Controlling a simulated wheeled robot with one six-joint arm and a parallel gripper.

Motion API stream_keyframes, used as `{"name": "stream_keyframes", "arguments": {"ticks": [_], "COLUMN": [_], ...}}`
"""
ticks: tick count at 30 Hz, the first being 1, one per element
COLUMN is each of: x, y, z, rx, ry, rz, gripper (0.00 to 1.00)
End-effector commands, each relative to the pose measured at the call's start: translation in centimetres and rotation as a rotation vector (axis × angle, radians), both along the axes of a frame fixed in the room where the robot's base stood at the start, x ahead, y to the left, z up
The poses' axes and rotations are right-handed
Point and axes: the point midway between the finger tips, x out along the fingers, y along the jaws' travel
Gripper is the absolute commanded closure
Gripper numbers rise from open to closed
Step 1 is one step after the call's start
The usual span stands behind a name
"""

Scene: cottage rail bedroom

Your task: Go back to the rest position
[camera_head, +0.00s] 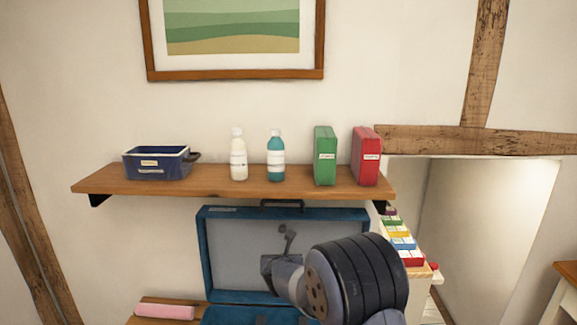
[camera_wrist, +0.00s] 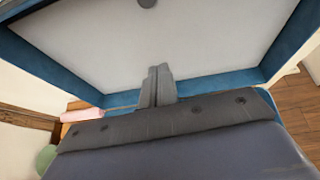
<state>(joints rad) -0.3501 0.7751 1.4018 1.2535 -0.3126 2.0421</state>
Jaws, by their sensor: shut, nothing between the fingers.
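My gripper (camera_wrist: 157,84) is shut and empty in the wrist view, its two grey fingers pressed together. It points at the grey inside of the raised lid of a blue case (camera_wrist: 220,83). In the head view my arm reaches up in front of the open blue case (camera_head: 206,250), whose lid stands upright below the shelf. My arm hides the right part of the case, and its lower part is cut off by the picture edge.
A wooden shelf (camera_head: 213,184) above the case holds a blue bin (camera_head: 157,164), a white bottle (camera_head: 238,158), a teal bottle (camera_head: 276,158), a green box (camera_head: 325,157) and a red box (camera_head: 365,157). A pink roll (camera_head: 164,312) lies left. Coloured boxes (camera_head: 402,243) stand right.

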Motion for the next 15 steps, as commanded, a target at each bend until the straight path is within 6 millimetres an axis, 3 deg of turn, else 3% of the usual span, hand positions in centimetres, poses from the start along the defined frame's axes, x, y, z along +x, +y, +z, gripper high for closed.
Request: {"name": "stream_keyframes", "arguments": {"ticks": [15], "x": [-1.7], "y": [0.1], "z": [-1.9], "rx": [-0.002], "ry": [-0.087], "rz": [0.000], "gripper": [1.00]}}
